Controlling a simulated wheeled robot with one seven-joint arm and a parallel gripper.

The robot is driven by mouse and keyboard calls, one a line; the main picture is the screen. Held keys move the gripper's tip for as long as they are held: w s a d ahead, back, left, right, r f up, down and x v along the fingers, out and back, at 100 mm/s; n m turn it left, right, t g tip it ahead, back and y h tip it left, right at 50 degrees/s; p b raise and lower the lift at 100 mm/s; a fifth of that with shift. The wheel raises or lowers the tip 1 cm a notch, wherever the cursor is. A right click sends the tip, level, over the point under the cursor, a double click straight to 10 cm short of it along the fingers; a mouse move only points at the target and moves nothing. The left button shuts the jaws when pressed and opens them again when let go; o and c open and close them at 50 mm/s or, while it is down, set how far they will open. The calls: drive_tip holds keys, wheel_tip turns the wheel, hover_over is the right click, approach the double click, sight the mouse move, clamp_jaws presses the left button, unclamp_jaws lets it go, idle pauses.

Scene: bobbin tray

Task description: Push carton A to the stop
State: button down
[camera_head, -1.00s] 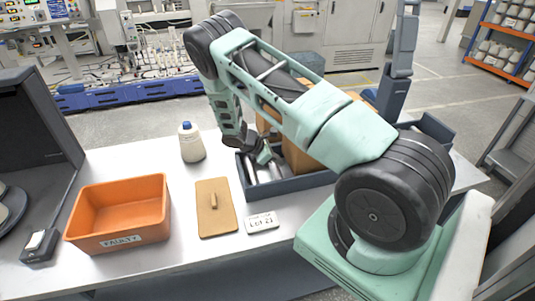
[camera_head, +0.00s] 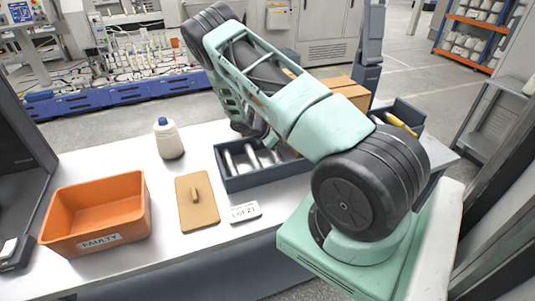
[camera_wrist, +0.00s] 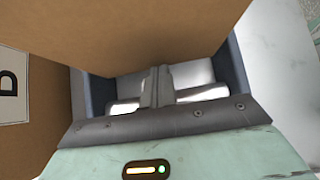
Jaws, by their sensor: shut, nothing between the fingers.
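A brown cardboard carton (camera_wrist: 150,30) fills the top of the wrist view, close to my gripper's fingertips; I cannot tell whether they touch it. A second carton (camera_wrist: 40,105) stands at the left, with a white label showing a letter that looks like D. No letter A and no stop can be made out. In the head view, a carton top (camera_head: 345,88) shows beyond my arm. My gripper (camera_wrist: 158,75) is shut and empty above the dark tray (camera_wrist: 235,70). In the head view my arm mostly hides the gripper.
The dark tray (camera_head: 225,168) holds several white bobbins. A lot card (camera_head: 244,212) lies in front. A dark bin (camera_head: 408,108) stands at right.

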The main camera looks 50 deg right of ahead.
drive_tip(key=s+d+b, duration=0.1)
drive_tip(key=s+d, duration=0.4)
drive_tip(key=d, duration=0.4)
drive_tip(key=s+d+b, duration=0.2)
drive_tip(key=s+d, duration=0.4)
drive_tip(key=d, duration=0.4)
drive_tip(key=s+d+b, duration=0.2)
drive_tip(key=s+d, duration=0.4)
drive_tip(key=d, duration=0.3)
drive_tip(key=shift+s+d, duration=0.15)
drive_tip(key=shift+s, duration=0.1)
